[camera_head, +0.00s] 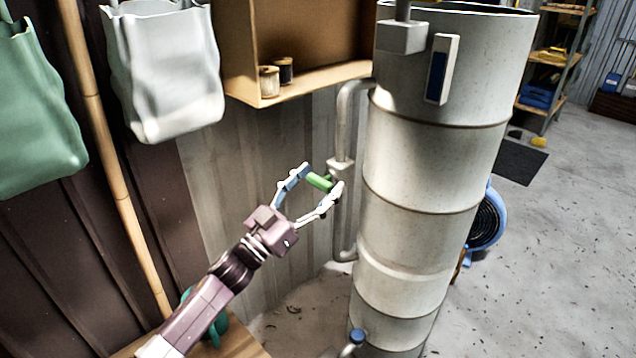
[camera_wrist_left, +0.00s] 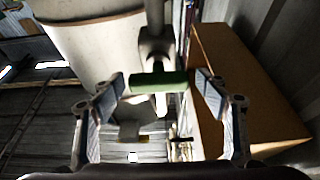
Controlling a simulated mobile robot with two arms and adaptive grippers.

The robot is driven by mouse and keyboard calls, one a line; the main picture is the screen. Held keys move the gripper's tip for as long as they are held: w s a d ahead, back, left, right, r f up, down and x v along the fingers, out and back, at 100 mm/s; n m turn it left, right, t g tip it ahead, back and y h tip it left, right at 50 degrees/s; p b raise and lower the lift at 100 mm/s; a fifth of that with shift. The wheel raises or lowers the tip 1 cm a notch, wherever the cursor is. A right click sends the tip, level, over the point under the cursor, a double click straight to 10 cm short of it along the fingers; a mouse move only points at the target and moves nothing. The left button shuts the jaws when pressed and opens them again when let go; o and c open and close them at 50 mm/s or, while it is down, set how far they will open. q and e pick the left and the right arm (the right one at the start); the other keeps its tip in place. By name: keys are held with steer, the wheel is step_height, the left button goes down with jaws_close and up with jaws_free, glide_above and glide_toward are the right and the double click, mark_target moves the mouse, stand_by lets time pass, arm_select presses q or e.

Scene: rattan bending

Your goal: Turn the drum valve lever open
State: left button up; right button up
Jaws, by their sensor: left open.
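The grey drum (camera_head: 415,180) stands upright at the middle right of the head view, and part of it shows in the left wrist view (camera_wrist_left: 95,55). A pipe (camera_head: 342,115) runs down its left side with a valve on it. The green valve lever (camera_head: 318,181) sticks out from that valve. My left gripper (camera_head: 320,184) is open, with its fingers on either side of the lever. In the left wrist view the lever (camera_wrist_left: 158,81) lies crosswise between the open fingertips. I cannot tell whether a finger touches it. My right gripper is not in view.
A wooden shelf box (camera_head: 300,85) with two small spools is on the wall above the gripper. Grey (camera_head: 165,75) and green (camera_head: 35,115) bags hang at the left beside a bamboo pole (camera_head: 110,150). A blue fan (camera_head: 487,222) stands behind the drum. Floor at the right is mostly clear.

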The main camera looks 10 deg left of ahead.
arm_select(q)
steer(key=c, duration=1.2)
steer(key=shift+o, duration=0.2)
steer(key=shift+a+r, duration=0.1)
